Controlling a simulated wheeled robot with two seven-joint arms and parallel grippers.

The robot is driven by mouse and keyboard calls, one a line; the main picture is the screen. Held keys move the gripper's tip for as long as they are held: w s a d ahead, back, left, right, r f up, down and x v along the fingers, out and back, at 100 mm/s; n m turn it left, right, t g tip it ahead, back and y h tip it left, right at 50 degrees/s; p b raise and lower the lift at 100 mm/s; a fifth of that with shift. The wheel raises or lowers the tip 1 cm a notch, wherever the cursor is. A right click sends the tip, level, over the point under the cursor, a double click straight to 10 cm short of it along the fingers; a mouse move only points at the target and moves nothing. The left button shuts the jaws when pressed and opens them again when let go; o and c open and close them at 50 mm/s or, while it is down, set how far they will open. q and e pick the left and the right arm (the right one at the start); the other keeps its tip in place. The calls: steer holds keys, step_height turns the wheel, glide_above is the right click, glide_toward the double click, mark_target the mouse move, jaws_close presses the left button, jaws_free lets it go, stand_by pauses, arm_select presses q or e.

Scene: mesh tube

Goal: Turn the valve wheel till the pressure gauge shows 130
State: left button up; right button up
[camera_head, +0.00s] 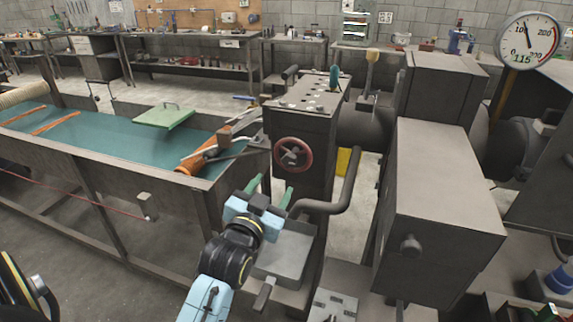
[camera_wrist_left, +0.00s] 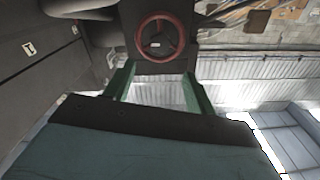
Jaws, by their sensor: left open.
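The red valve wheel (camera_head: 293,154) is on the front face of a dark machine housing in the middle of the head view. It also shows at the top middle of the left wrist view (camera_wrist_left: 171,44). The pressure gauge (camera_head: 529,41) is at the upper right of the head view, and its number reads 115. My left gripper (camera_head: 269,186) has green fingers spread apart, in front of and below the wheel, not touching it. In the left wrist view the wheel lies beyond the fingertips (camera_wrist_left: 158,75), with nothing between them. My right gripper is not in view.
A bent dark pipe handle (camera_head: 340,195) rises just right of my left gripper. A long teal-topped conveyor (camera_head: 88,144) with an orange tube (camera_head: 197,155) lies to the left. A large grey box (camera_head: 440,190) stands to the right. Workbenches line the back wall.

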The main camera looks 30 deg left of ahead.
mark_target(289, 161)
arm_select(q)
steer(key=x, duration=1)
steer(key=shift+w, duration=0.1)
steer(key=shift+f, duration=0.1)
steer(key=c, duration=1)
steer(key=shift+o, duration=0.2)
